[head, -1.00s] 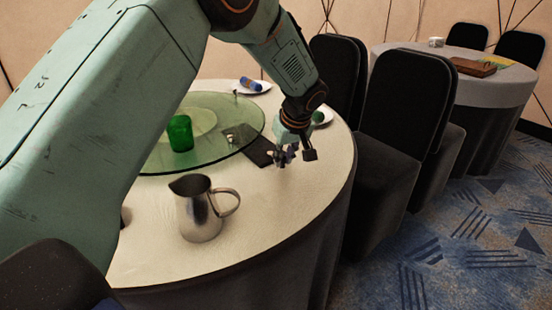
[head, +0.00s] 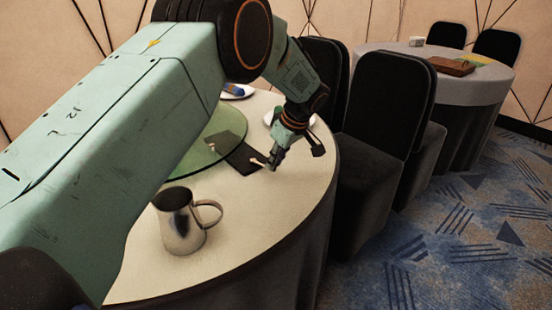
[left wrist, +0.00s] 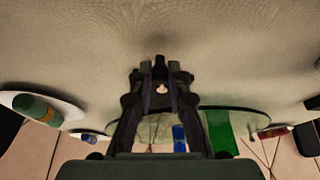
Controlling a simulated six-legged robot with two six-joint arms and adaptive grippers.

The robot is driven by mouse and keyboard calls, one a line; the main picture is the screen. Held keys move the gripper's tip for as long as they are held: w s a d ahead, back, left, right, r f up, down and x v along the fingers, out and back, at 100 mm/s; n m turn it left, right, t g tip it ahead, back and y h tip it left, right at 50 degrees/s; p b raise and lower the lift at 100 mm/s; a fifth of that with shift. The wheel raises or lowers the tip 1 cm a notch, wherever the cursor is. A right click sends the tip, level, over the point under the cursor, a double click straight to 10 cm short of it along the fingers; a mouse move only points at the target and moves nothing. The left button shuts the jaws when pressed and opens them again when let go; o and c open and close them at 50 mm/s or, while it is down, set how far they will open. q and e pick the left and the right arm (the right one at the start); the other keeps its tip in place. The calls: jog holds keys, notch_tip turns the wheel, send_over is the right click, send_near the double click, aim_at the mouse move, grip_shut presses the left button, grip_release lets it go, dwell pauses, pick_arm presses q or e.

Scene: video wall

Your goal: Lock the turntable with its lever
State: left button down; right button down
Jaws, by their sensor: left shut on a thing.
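The turntable (head: 208,143) is a green-tinted glass disc on the round table, partly hidden by my left arm in the head view. A dark flat plate (head: 238,157) lies at its near right edge. A small pale lever end (head: 257,160) shows beside my left gripper (head: 272,165). My left gripper is low over the tabletop, its fingers closed together on the lever. In the left wrist view a pale tip (left wrist: 161,88) shows between the fingers (left wrist: 160,72), and the glass disc lies beyond. The lever's exact angle is hidden by the fingers. My right gripper is not in view.
A metal jug (head: 183,228) stands on the table (head: 245,215) near my left arm. A white plate (head: 270,117) is behind the gripper. A green glass (left wrist: 220,132) shows in the left wrist view. Black chairs (head: 372,125) stand close on the right.

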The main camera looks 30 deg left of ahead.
pick_arm(q)
jog(key=shift+w+r, duration=0.1)
jog(key=c, duration=1.3)
grip_release()
jog(key=v, duration=1.2)
jog(key=shift+a, duration=0.1)
